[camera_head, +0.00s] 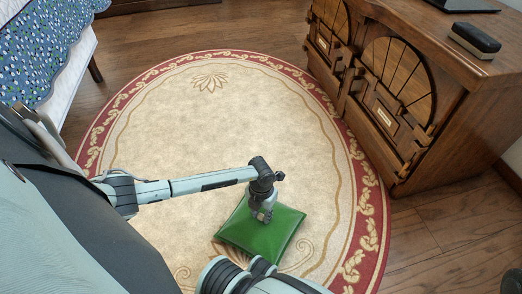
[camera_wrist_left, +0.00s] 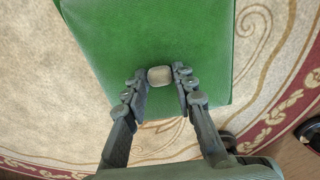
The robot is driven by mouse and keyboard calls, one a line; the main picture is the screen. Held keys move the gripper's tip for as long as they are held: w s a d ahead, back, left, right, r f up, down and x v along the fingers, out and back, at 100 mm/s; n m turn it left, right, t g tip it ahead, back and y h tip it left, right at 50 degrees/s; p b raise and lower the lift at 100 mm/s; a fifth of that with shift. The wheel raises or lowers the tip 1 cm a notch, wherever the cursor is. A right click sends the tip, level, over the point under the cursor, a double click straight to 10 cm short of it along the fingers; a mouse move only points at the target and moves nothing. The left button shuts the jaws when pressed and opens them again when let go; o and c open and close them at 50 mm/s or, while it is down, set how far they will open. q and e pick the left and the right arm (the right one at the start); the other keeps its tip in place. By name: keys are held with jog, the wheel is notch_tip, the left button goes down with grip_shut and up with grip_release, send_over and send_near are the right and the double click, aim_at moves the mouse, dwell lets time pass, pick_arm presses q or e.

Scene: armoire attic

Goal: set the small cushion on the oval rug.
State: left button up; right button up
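The small cushion (camera_head: 262,238) is green and square, and it appears over the lower part of the oval rug (camera_head: 230,120), which is cream with a red border. In the left wrist view the cushion (camera_wrist_left: 150,30) fills the upper middle, with a small beige knob-like piece (camera_wrist_left: 160,76) on its face. My left gripper (camera_head: 262,214) points down at the cushion's middle. Its fingertips (camera_wrist_left: 161,76) lie on either side of the beige piece and seem to touch it. I cannot tell whether the cushion rests on the rug or hangs slightly above it. My right gripper is not seen.
A carved wooden cabinet (camera_head: 440,100) stands at the right, with a dark case (camera_head: 474,40) on top. A bed with a blue floral cover (camera_head: 40,45) is at the upper left. The rug's middle and far part are bare.

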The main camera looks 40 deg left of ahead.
pick_arm(q)
jog(key=o, duration=0.4)
